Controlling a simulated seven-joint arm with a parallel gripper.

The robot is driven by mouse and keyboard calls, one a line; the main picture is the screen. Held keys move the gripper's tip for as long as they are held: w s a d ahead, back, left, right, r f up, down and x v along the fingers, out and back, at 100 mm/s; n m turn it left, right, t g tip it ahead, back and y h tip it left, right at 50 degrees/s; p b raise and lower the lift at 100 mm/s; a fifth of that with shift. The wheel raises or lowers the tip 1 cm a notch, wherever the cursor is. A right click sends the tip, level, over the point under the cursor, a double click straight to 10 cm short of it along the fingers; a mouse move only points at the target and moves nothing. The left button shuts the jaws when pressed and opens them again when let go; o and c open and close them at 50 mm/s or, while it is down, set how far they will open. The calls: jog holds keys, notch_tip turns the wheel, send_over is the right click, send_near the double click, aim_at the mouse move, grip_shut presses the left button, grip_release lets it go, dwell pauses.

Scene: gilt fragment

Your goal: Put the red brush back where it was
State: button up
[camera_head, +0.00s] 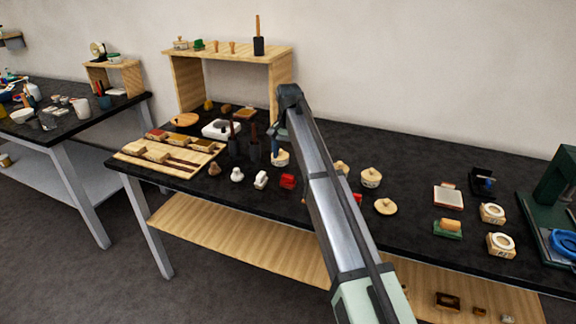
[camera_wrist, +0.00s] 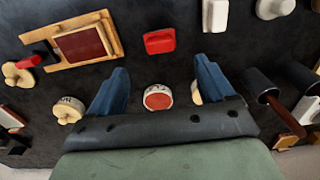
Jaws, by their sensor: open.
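A small red block-shaped piece (camera_head: 288,181), which may be the red brush, lies on the black tabletop; its bristles cannot be made out. It also shows in the wrist view (camera_wrist: 160,41), just beyond my fingertips. My gripper (camera_head: 280,136) is open and empty above the table; its two blue fingers are spread in the wrist view (camera_wrist: 162,68). A small round pale pot with a red top (camera_wrist: 158,97) shows between the fingers, apart from them. In the head view, this pot (camera_head: 281,158) is below my gripper. My arm hides part of the table.
Dark upright holders with wooden handles (camera_head: 255,151) stand close left of my gripper. White pieces (camera_head: 261,180) lie near the red piece. A wooden tray with a red panel (camera_wrist: 84,43) lies left in the wrist view. A wooden shelf (camera_head: 190,85) stands behind. The front right tabletop has clear patches.

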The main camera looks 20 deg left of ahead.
jog(key=shift+r, duration=1.15)
